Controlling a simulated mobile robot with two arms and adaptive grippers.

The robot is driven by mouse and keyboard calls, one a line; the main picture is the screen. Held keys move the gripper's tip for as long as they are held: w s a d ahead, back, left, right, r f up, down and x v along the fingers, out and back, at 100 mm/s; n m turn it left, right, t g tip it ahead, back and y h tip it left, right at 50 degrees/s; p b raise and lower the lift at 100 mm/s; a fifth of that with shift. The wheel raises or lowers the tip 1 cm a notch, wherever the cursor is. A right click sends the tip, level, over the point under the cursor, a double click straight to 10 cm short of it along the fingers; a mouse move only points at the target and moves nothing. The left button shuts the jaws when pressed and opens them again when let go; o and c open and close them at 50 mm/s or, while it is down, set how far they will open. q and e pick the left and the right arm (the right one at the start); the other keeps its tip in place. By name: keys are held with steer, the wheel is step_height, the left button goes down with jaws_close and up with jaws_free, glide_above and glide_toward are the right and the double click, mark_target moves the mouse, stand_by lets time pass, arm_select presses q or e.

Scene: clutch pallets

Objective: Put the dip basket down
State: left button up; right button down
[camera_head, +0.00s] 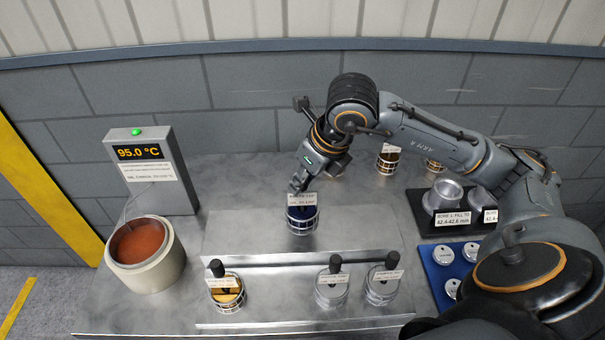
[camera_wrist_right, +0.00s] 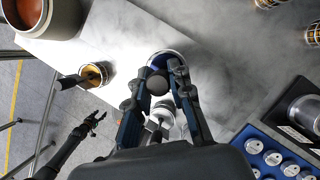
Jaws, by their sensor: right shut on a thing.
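The dip basket (camera_head: 302,222) is a round wire basket with dark blue contents and a white label, upright near the middle of the bench. My right gripper (camera_head: 298,186) comes down from above and is shut on its handle. In the right wrist view the fingers (camera_wrist_right: 158,85) close around a dark round knob, with the basket's blue-edged rim (camera_wrist_right: 160,56) behind them. I cannot tell whether the basket's bottom touches the bench. My left gripper (camera_wrist_right: 95,122) shows at the lower left of the right wrist view, apart from the baskets, its fingers spread and empty.
A round bath of orange-brown liquid (camera_head: 146,277) stands left, beside a display (camera_head: 150,170) reading 95.0 °C. An amber basket (camera_head: 226,296) and two metal-topped ones (camera_head: 331,292) (camera_head: 381,290) stand in front. A black cup holder (camera_head: 445,225) and blue tray (camera_head: 440,272) stand right.

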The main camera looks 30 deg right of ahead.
mark_target(302, 200)
steer(key=shift+w+d, duration=0.1)
steer(key=shift+w, duration=0.2)
steer(key=shift+w+d+f+p, duration=0.15)
steer(key=shift+f+p, duration=0.05)
steer(key=shift+f, duration=0.8)
steer(key=shift+w+d+f+p, duration=0.1)
steer(key=shift+f+p, duration=0.05)
steer(key=shift+f, duration=0.9)
steer(key=c, duration=1.6)
jaws_free()
steer(key=shift+s+f, duration=0.1)
steer(key=shift+f, duration=0.1)
steer(key=o, duration=0.3)
steer(key=shift+o, duration=0.6)
steer(key=shift+s+a+r, duration=0.1)
steer(key=shift+s, duration=0.05)
